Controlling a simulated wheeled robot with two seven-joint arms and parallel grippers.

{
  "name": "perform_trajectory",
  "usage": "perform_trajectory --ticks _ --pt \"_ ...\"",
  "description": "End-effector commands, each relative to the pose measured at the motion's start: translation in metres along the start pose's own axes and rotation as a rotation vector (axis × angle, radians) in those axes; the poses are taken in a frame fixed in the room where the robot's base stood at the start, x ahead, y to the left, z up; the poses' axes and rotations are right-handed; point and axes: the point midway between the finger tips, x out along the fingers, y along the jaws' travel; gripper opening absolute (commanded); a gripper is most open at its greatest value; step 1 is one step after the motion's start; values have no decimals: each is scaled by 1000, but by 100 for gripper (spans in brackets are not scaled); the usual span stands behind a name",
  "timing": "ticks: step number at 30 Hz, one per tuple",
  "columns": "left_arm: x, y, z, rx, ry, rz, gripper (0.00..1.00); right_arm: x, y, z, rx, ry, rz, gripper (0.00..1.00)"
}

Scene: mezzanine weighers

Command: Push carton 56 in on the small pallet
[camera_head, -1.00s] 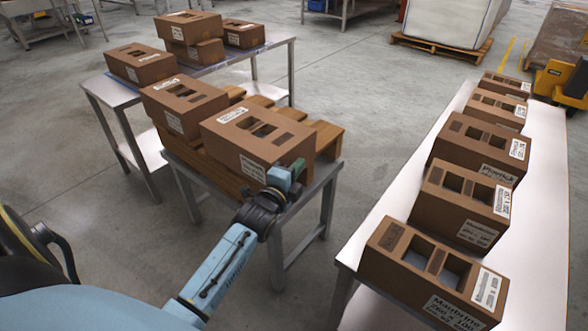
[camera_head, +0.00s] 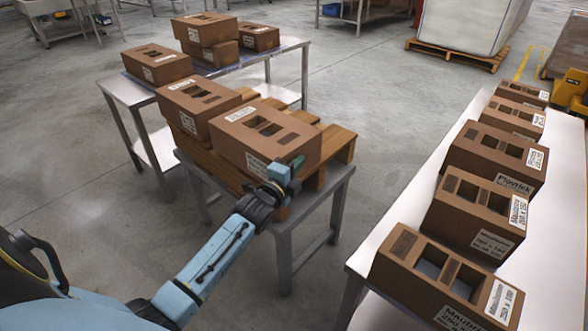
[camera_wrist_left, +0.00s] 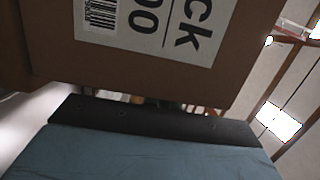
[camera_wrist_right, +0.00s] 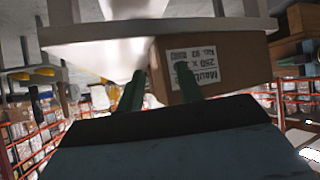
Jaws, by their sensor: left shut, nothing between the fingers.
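The carton at the pallet's near right (camera_head: 265,140), which I take for carton 56 though its number is unreadable, is brown, with openings in its top and a white label. It lies on the wooden small pallet (camera_head: 339,141). My left gripper (camera_head: 297,162) is shut and empty, its green tips at the carton's near right side; contact is hard to tell. In the left wrist view the labelled carton face (camera_wrist_left: 225,75) fills the top and the fingers are hidden. My right gripper (camera_wrist_right: 162,70) is open and empty, showing only in its wrist view.
Another carton (camera_head: 197,103) lies beside it on the pallet, which rests on a metal stand (camera_head: 318,200). Several cartons stand on a table behind (camera_head: 118,88). A long white table (camera_head: 373,262) at right holds a row of cartons. Floor between is clear.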

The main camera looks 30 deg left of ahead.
Motion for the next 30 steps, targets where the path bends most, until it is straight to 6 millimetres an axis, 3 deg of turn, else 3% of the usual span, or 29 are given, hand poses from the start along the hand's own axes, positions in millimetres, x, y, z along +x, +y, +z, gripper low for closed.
perform_trajectory --ticks 12,17,22,30 --pt "-1 0 -4 -3 0 1 0 -1 0 2 0 -17 1 36" --pt "-3 -1 -19 -5 3 1 0 -8 6 27 5 -153 14 36" --pt "-6 -2 -46 -6 7 1 0 -21 11 56 10 -332 28 36" --pt "-46 -1 -43 0 6 5 0 -48 20 104 20 -619 51 36"
